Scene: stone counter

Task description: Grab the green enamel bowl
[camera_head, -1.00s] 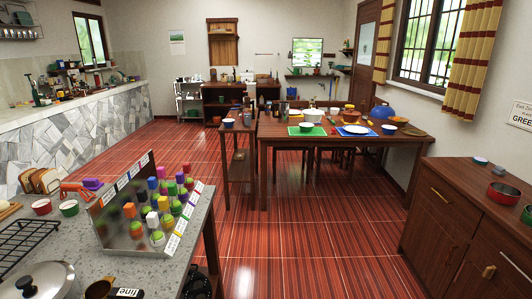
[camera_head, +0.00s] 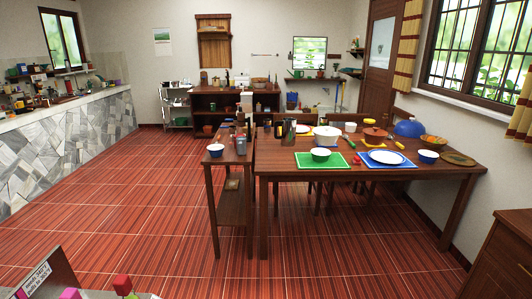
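A small bowl (camera_head: 320,155) with a white inside and an outside that looks green sits upright on a green placemat (camera_head: 305,162) on the wooden dining table. It is the likeliest green enamel bowl in view, though it is small here and its outer colour is hard to tell against the mat. Nothing covers it from above. My gripper is not in view.
The dining table (camera_head: 290,173) also holds a white pot (camera_head: 326,137), a plate (camera_head: 386,157) on a blue mat, and a blue bowl (camera_head: 428,156). Another blue bowl (camera_head: 215,149) is on the narrow side table. The floor (camera_head: 150,215) ahead is clear.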

